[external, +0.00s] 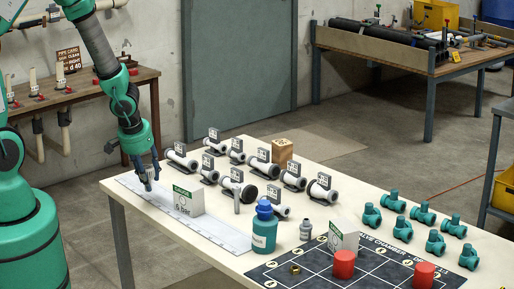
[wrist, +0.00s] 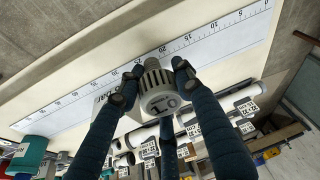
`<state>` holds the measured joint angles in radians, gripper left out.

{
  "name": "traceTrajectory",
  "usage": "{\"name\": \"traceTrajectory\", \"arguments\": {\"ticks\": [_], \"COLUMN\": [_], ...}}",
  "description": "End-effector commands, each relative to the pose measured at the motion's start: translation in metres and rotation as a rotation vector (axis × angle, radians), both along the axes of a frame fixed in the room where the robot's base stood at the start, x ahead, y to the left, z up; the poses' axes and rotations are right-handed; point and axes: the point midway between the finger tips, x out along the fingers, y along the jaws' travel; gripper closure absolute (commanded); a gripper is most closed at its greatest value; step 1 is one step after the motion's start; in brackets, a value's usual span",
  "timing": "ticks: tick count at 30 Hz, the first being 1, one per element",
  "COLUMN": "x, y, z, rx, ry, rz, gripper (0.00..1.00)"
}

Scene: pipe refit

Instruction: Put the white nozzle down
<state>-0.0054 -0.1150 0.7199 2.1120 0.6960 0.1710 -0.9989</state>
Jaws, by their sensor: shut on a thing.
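My gripper (external: 148,174) is at the far left end of the table, low over the white ruler strip (external: 215,232). In the wrist view my gripper (wrist: 156,82) is shut on the white nozzle (wrist: 160,101), with a finger on either side of its ribbed grey neck. The nozzle's round face is marked 1.0. The nozzle shows small below the fingers in the external view (external: 148,186). I cannot tell whether it touches the strip or hangs just above it. A similar small grey-white nozzle (external: 306,231) stands near the table's middle front.
A white-and-green gauge card (external: 189,202) stands just right of my gripper. A teal bottle (external: 264,232) stands farther right. Several labelled white pipes (external: 240,188) lie behind. A dark valve chamber mat (external: 300,262) with red cylinders (external: 343,265) and several teal valves (external: 435,243) are at the right.

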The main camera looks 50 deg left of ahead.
Motion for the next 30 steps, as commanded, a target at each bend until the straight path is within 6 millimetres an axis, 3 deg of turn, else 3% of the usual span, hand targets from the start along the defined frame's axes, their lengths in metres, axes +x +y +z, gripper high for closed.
{"name": "traceTrajectory", "arguments": {"ticks": [30], "x": [0.107], "y": [0.007], "z": [-0.010], "rx": [0.000], "ry": [0.001], "rz": [-0.001], "gripper": [0.87]}}
